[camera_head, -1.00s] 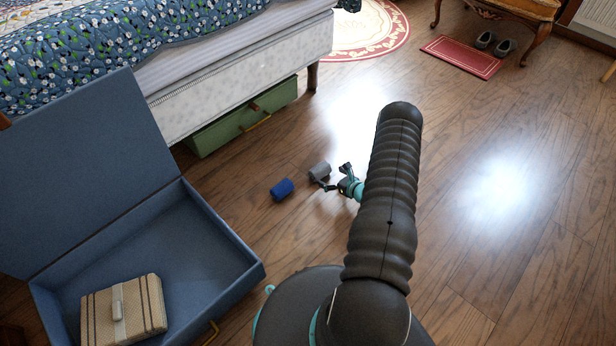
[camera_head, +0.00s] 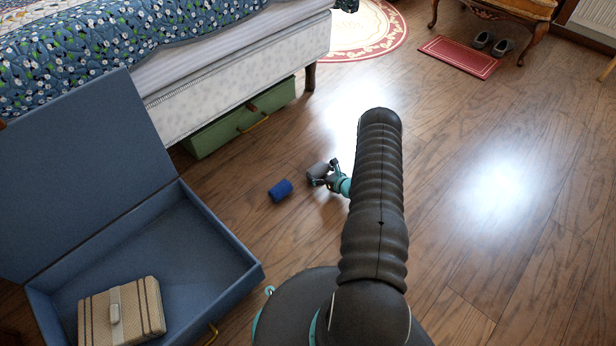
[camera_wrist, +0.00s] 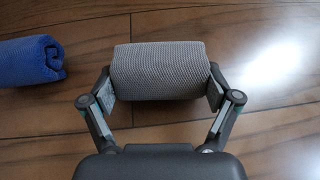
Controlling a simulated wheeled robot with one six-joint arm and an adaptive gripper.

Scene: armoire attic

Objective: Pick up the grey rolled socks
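The grey rolled socks (camera_head: 317,169) lie on the wooden floor. In the wrist view the grey roll (camera_wrist: 160,70) lies crosswise between the two fingers of my gripper (camera_wrist: 162,88). One fingertip is at each end of the roll, very close to it or touching; I cannot tell which. The fingers are spread wide, and no firm grip shows. In the head view my gripper (camera_head: 323,173) is low at the floor around the socks, partly hidden by my arm.
A blue roll (camera_head: 280,190) lies just left of the grey socks. An open blue case (camera_head: 240,262) with a striped beige item (camera_head: 140,312) stands at lower left. A green box (camera_head: 225,130) sits under the bed (camera_head: 240,75). Floor to the right is clear.

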